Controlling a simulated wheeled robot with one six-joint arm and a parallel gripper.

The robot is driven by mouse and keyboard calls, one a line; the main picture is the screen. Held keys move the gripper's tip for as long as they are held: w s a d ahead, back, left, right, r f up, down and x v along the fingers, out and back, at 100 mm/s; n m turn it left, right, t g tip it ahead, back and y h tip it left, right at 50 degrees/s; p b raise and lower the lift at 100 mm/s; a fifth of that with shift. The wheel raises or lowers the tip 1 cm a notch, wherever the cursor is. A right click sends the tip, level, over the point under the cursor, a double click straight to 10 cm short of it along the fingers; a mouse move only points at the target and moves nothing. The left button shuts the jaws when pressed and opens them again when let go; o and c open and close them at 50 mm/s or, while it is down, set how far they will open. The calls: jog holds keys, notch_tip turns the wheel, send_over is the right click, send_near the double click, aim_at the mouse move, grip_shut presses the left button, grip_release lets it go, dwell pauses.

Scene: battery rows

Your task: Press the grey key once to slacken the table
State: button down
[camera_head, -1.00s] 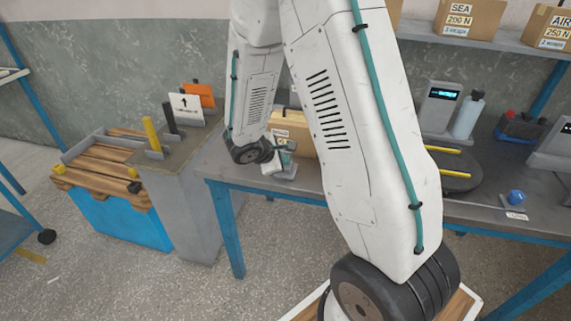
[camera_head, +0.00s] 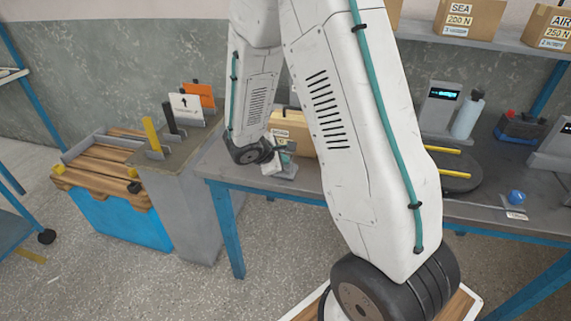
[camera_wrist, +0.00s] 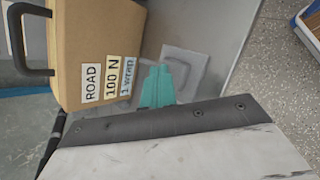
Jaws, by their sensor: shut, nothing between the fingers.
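A light grey square pad with a raised middle (camera_wrist: 190,62), which looks like the grey key, lies on the grey bench top in the wrist view. My gripper's teal fingers (camera_wrist: 158,84) are together and empty, overlapping the pad's near left part in that view. I cannot tell whether they touch it. In the head view my gripper (camera_head: 284,155) is small and low over the bench's left end, by a small grey block (camera_head: 288,171). The pad's markings cannot be read.
A cardboard box labelled ROAD 100 N, 1 wrap (camera_wrist: 105,50) stands close beside my gripper. Further right on the bench (camera_head: 470,212) are a dark turntable (camera_head: 458,184) and a blue knob (camera_head: 516,197).

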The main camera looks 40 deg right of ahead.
jog(key=shift+r, duration=1.05)
notch_tip(320, 180, up, 5)
dwell(0.9)
